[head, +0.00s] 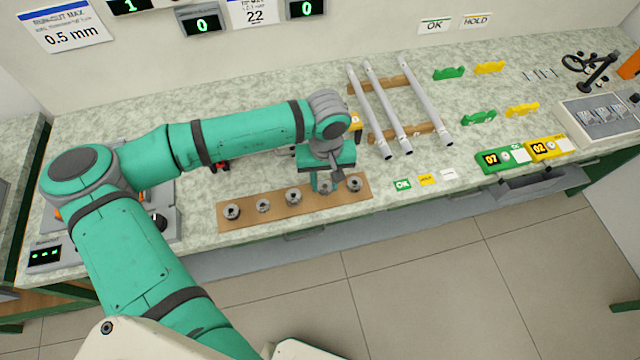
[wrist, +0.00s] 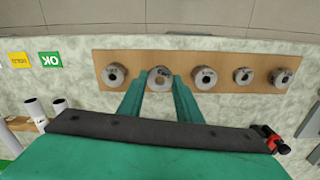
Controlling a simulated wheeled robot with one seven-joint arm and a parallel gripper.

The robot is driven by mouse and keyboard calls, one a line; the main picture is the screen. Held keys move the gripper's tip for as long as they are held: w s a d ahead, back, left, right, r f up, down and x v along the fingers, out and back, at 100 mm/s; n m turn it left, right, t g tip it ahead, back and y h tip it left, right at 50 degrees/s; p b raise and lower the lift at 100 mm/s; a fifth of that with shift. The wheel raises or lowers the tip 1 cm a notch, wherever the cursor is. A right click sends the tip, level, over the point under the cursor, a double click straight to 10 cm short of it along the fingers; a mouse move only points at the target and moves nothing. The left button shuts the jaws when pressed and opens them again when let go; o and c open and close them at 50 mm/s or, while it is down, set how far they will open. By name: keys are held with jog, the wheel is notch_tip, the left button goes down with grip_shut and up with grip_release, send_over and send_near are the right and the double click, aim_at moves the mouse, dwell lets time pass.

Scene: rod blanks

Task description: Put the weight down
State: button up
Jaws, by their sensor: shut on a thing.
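Several round grey metal weights stand in a row on a brown wooden board (head: 245,222) at the bench's front edge. My gripper (head: 325,183) points down over the second weight from the right in the head view. In the wrist view, my gripper (wrist: 159,88) has its two green fingers shut on this weight (wrist: 160,78), one at each side. The weight is at the board, in line with the others. Whether its base touches the board cannot be told. Neighbouring weights (wrist: 115,75) and (wrist: 205,78) stand apart from the fingers.
Three long rods (head: 385,105) lie on wooden supports right of my arm. Green and yellow cradles (head: 478,117) and small OK and HOLD cards (head: 403,184) are further right. A red and black item (wrist: 272,139) lies near my gripper. Bench space behind the board is partly clear.

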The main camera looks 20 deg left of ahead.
jog(key=shift+w+a+f, duration=0.1)
jog(key=shift+w+f, duration=0.15)
jog(key=shift+f, duration=1.65)
jog(key=shift+f, duration=0.1)
jog(key=o, duration=1.1)
